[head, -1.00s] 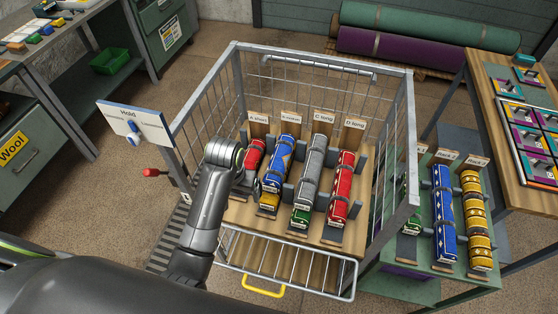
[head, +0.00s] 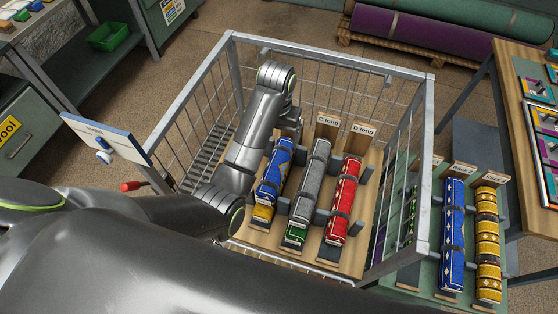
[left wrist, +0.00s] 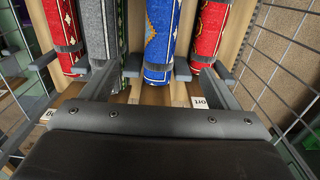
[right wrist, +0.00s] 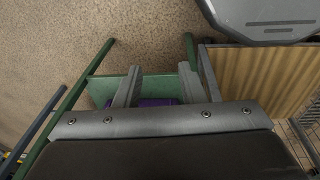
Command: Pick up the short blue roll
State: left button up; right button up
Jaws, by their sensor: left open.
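The short blue roll (head: 274,170) has a patterned surface and lies in the second lane inside the wire cart, above a yellow roll (head: 262,214). My left gripper (head: 290,125) is over the label end of this lane, and its arm hides part of the roll's far end. In the left wrist view the blue roll (left wrist: 160,40) runs between the two spread fingers of my left gripper (left wrist: 166,80), which is open and empty. I cannot tell how far above the roll the fingers are. My right gripper (right wrist: 158,85) is open and empty, with a green surface beyond it.
A grey roll (head: 311,176) and a red roll (head: 343,197) lie in the lanes to the right, with dark posts between lanes. The short red roll (left wrist: 208,30) is on the other side. The cart's wire walls (head: 408,150) enclose the lanes. A longer blue roll (head: 453,225) lies outside.

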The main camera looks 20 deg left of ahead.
pick_arm(q)
jog(key=b, duration=0.4)
send_over(276, 165)
notch_tip(276, 165, down, 5)
jog(key=shift+d+r, duration=0.1)
notch_tip(276, 165, down, 6)
jog(key=shift+w+r+p, duration=0.1)
jog(key=shift+r+p, duration=0.1)
jog(key=shift+p, duration=0.75)
jog(key=shift+f, duration=0.35)
notch_tip(276, 165, down, 5)
jog(key=shift+r+p, duration=0.1)
jog(key=shift+p, duration=0.4)
jog(key=shift+f, duration=0.4)
jog(key=c, duration=1.1)
pick_arm(e)
jog(key=s+f, duration=0.1)
jog(key=s, duration=0.1)
jog(key=shift+s+d+f, duration=0.1)
jog(key=shift+s+f, duration=0.2)
jog(key=shift+f, duration=0.05)
